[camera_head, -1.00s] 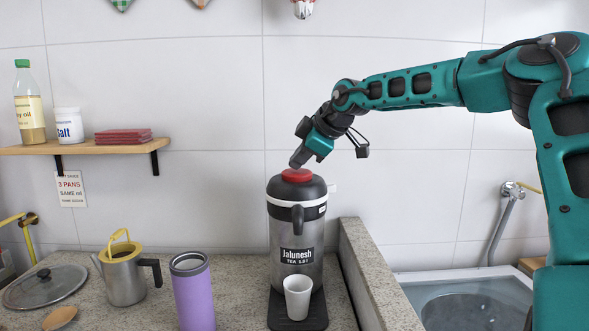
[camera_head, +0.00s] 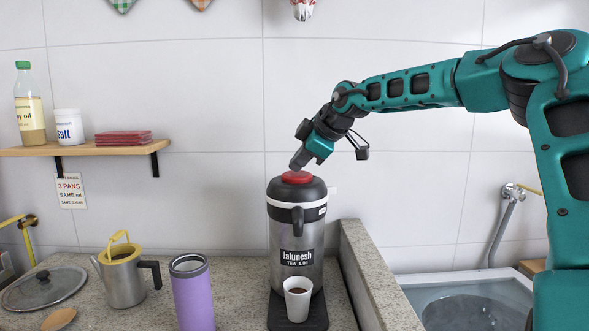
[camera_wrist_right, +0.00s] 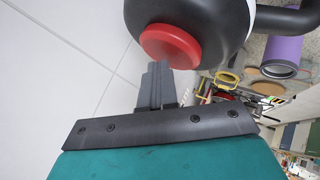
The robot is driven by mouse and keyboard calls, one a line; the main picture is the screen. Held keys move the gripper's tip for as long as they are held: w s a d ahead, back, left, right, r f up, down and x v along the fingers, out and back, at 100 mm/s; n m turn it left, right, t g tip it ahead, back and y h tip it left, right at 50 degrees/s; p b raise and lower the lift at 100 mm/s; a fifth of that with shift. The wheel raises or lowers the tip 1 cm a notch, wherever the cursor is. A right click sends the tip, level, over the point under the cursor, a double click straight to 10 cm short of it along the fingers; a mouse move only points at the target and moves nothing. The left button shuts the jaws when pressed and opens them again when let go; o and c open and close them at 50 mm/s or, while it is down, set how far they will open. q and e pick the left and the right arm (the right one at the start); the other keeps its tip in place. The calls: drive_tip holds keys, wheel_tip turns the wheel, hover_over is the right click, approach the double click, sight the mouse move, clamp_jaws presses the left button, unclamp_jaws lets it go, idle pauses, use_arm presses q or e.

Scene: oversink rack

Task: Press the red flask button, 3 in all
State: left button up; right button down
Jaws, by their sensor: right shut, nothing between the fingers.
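The steel flask (camera_head: 297,242) with a black top and a "Jalunesh" label stands upright on the counter. Its red button (camera_head: 296,178) is on top, and it also shows in the right wrist view (camera_wrist_right: 172,46). My right gripper (camera_head: 296,164) is shut and empty, pointing down at the button. Its fingertips (camera_wrist_right: 155,68) are right at the button; I cannot tell whether they touch it. A white cup (camera_head: 298,303) stands on the dark base in front of the flask, with dark liquid inside. My left gripper is not in view.
A purple tumbler (camera_head: 193,297), a steel teapot (camera_head: 124,279) and a pot lid (camera_head: 42,290) stand left of the flask. A low stone ledge (camera_head: 366,275) separates it from the sink (camera_head: 470,300). A shelf (camera_head: 85,149) hangs at upper left.

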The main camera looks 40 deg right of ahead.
sight(300, 174)
drive_tip(key=shift+r+p, duration=2.2)
drive_tip(key=shift+r, duration=0.8)
idle(0.4)
